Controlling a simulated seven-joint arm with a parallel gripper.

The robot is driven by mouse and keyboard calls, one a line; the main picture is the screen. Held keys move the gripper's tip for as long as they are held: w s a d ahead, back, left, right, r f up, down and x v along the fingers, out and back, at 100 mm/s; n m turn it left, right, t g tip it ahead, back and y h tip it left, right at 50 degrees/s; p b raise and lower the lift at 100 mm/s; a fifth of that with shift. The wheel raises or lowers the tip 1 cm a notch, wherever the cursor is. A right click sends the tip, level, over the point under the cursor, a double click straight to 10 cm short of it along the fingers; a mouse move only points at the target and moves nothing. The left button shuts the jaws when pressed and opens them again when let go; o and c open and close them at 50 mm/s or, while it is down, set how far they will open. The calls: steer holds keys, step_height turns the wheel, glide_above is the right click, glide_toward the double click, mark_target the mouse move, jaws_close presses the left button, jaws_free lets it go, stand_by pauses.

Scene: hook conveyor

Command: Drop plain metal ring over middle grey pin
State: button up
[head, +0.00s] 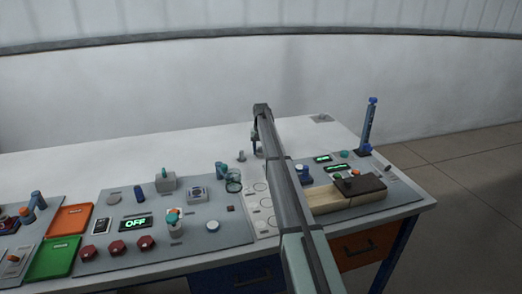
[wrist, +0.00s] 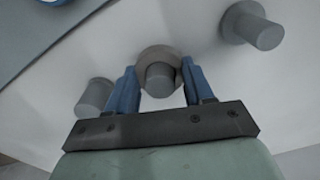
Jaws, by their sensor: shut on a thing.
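In the wrist view, three grey pins stand on a pale surface: one at left (wrist: 94,96), the middle pin (wrist: 159,77) and one at upper right (wrist: 257,28). The plain metal ring (wrist: 158,52) shows as a grey band around the middle pin, between my blue fingers. My gripper (wrist: 160,80) is shut on the ring. How far down the pin the ring sits cannot be told. In the head view, my gripper (head: 257,150) is small and partly hidden by my arm at the table's far part. One grey pin (head: 241,156) shows left of it.
A control panel with an OFF display (head: 138,223) and red buttons lies left of my arm. A wooden block with a dark top (head: 358,186) and a blue post (head: 369,125) stand at right. Green (head: 53,257) and orange (head: 70,219) trays lie at far left. The back of the white table is mostly clear.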

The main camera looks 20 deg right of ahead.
stand_by(0.4)
steer(key=o, duration=1.5)
steer(key=shift+r, duration=4.6)
